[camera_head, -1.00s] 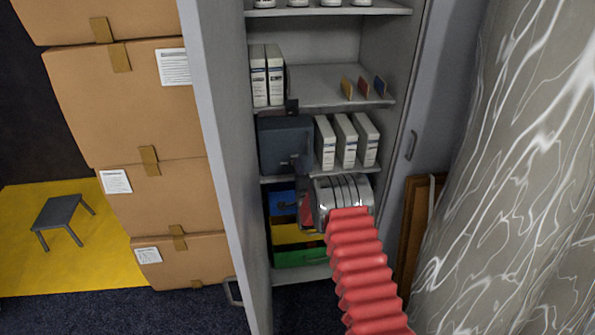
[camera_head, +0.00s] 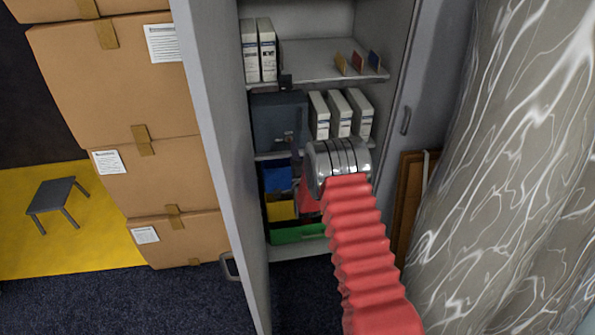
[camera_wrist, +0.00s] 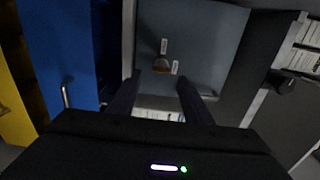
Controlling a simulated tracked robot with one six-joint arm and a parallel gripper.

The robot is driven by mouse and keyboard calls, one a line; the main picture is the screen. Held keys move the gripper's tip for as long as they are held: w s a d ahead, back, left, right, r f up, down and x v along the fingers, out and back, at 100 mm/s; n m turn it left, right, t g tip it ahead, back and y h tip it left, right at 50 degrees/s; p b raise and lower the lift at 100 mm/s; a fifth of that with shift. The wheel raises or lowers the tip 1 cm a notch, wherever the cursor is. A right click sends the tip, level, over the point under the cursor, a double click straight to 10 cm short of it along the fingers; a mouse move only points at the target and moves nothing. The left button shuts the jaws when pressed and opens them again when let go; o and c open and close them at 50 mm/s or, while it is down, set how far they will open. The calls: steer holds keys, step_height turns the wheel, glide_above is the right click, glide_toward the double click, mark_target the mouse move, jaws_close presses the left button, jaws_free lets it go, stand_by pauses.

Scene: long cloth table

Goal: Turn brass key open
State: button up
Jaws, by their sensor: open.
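A small brass key (camera_wrist: 160,65) sits on the face of a grey metal box (camera_wrist: 205,40) in the wrist view, with two small pale labels near it. In the wrist view my gripper (camera_wrist: 157,88) is open, with one dark finger on each side just below the key in the picture. The fingers look empty, and I cannot tell how far they are from the box. In the head view the grey box (camera_head: 278,118) stands on a cabinet shelf, left of white binders. My silver wrist is below and right of it; the fingertips are hidden there.
White binders (camera_head: 340,113) stand right beside the box. The open cabinet door (camera_head: 225,150) is on the left, with stacked cartons (camera_head: 115,80) beyond it. Blue, yellow and green bins (camera_head: 297,234) sit on the lower shelf. A marbled column (camera_head: 500,170) is on the right.

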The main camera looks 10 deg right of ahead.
steer(key=s, duration=0.8)
steer(key=shift+s, duration=0.2)
steer(key=shift+f, duration=0.1)
